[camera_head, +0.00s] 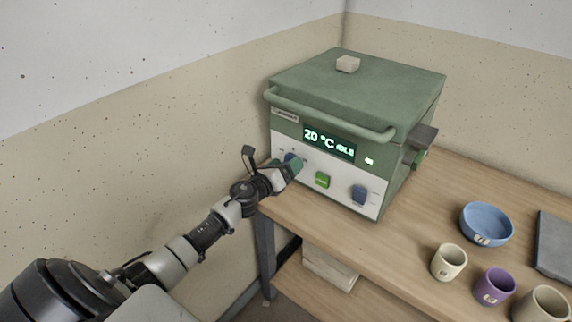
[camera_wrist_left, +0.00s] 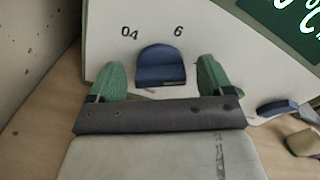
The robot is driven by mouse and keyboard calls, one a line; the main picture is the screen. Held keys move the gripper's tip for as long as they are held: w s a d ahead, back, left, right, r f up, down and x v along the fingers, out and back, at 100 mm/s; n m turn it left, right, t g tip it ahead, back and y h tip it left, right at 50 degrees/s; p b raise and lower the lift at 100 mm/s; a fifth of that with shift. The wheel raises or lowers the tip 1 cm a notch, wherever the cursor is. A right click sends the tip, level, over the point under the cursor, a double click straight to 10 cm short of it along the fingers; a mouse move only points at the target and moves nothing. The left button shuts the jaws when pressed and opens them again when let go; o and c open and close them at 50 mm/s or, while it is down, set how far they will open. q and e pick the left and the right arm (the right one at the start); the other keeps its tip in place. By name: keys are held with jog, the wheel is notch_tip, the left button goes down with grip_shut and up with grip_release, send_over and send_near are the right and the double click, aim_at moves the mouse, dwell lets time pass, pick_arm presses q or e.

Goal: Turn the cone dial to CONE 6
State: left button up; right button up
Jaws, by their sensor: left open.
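The blue cone dial (camera_wrist_left: 160,66) sits on the kiln's white front panel in the left wrist view, with the marks "04" to its upper left and "6" to its upper right. Which mark it points at is hard to tell. In the head view the dial (camera_head: 290,158) is partly hidden by my left gripper (camera_head: 292,167). That gripper is open, its two green fingers on either side of the dial, with gaps visible between fingers and dial. My right gripper is not in view.
The green kiln (camera_head: 352,91) stands on a wooden table (camera_head: 409,215), its display (camera_head: 329,141) reading 20 °C IDLE. A green button (camera_head: 322,179) and a second blue knob (camera_head: 359,195) are right of the dial. A blue bowl (camera_head: 486,223) and several cups stand farther right. A wall is left.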

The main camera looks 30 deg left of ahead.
pick_arm(q)
jog(key=shift+w, duration=0.25)
jog(key=c, duration=0.9)
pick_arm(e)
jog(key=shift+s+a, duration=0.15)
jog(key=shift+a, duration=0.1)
pick_arm(q)
jog(key=shift+n, duration=0.3)
jog(key=n+p, duration=0.1)
jog(key=n, duration=0.4)
jog(key=n+p, duration=0.1)
jog(key=n, duration=0.5)
jog(key=shift+f, duration=0.2)
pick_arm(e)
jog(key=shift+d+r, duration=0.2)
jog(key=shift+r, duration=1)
